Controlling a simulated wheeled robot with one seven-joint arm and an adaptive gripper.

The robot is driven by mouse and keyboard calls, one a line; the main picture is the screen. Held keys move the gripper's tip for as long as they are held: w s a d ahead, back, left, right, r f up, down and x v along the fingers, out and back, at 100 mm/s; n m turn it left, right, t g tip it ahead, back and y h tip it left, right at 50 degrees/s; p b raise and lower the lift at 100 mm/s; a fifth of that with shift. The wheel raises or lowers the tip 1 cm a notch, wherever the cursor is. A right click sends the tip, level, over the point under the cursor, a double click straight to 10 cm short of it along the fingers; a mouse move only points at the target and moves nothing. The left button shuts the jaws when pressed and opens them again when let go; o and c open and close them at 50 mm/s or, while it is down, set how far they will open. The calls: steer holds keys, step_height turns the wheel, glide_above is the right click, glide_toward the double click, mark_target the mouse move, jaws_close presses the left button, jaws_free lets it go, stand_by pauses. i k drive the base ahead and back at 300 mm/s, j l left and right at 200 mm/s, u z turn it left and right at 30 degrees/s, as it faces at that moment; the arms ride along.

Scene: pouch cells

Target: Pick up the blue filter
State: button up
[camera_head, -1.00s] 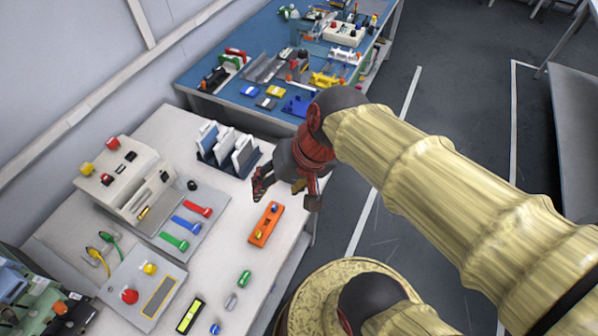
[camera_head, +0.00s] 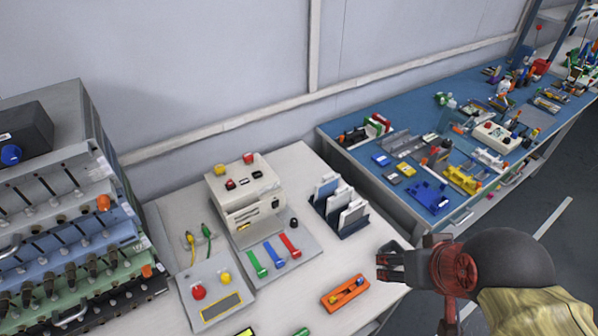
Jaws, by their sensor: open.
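No thing in view can be surely told as the blue filter. Blue things on the white table (camera_head: 292,160) are a blue-handled piece (camera_head: 274,254) between a green and a red one on a grey plate, and bluish upright pouches (camera_head: 328,188) in a dark rack (camera_head: 350,228). My gripper (camera_head: 384,262) is at the table's right side, right of the rack and above the right edge. Its fingers point left and look open, with nothing seen between them.
An orange holder (camera_head: 345,292) lies left of and below my gripper. A white machine (camera_head: 244,188) stands behind the handled pieces. A control box (camera_head: 209,292) is at the front left, and a tiered rack (camera_head: 70,235) fills the left. A cluttered blue table (camera_head: 340,135) is at the back right.

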mark_target(331, 182)
steer(key=k+l+u, duration=0.1)
steer(key=l+u, duration=0.2)
steer(key=l, duration=0.15)
steer(key=k+l+u, duration=0.1)
steer(key=l+u, duration=0.25)
steer(key=i+l+u, duration=0.1)
steer(key=l+u, duration=0.4)
steer(key=l, duration=0.6)
steer(key=k+l+u, duration=0.1)
steer(key=l+u, duration=0.4)
steer(key=l, duration=0.55)
